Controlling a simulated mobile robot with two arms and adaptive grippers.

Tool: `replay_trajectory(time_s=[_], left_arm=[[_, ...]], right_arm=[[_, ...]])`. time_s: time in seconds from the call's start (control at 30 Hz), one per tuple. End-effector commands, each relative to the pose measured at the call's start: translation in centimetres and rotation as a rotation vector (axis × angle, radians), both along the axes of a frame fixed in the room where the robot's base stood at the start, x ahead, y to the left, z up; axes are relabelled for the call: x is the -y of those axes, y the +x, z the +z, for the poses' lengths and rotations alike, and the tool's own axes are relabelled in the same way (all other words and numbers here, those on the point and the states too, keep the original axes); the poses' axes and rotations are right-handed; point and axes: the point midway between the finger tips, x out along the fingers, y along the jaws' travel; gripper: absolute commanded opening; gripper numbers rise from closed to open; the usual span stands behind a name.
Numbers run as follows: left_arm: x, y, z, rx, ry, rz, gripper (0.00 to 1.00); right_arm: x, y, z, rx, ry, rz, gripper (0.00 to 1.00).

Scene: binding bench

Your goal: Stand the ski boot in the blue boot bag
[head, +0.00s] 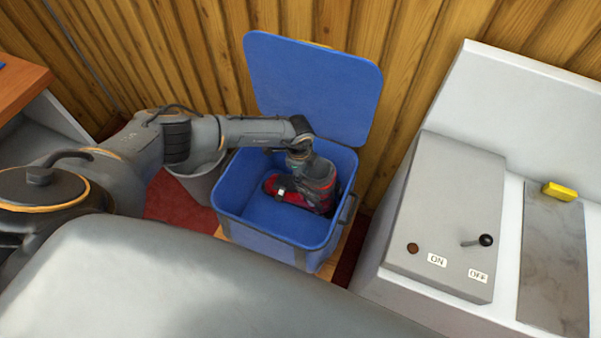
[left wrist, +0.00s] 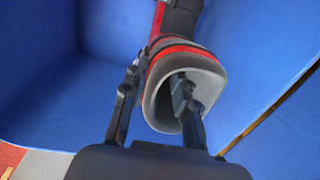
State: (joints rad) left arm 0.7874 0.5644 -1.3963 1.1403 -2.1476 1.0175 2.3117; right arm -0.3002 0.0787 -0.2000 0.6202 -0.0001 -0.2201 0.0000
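The blue boot bag (head: 262,233) stands open, its lid tipped up at the back. The red, black and grey ski boot (head: 320,190) is inside its right half, roughly upright, cuff up and toe to the left. I cannot tell whether its sole rests on the bag floor. My left gripper (head: 300,162) reaches down over the bag's left rim to the cuff. In the left wrist view the fingers (left wrist: 158,92) straddle the wall of the grey boot cuff (left wrist: 205,70), one inside and one outside, and look closed on it. My right gripper is not in view.
A grey bin (head: 197,185) stands just left of the bag. A wooden wall is close behind the bag.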

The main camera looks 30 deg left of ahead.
Motion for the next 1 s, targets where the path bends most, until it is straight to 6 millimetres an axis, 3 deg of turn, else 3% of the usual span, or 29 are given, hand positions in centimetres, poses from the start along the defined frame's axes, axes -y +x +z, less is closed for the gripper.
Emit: replay_trajectory(time_s=[0.3, 0.47, 1.0], left_arm=[[-0.1, -0.4, -0.3, -0.008, 0.004, -0.001, 0.42], [-0.1, -0.3, 0.7, -0.004, 0.001, -0.001, 0.42], [0.0, -0.9, 10.7, -0.002, 0.001, -0.001, 0.42]], right_arm=[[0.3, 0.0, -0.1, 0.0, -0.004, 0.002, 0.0], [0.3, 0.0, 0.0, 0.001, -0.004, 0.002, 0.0], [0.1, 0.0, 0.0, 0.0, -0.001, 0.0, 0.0]])
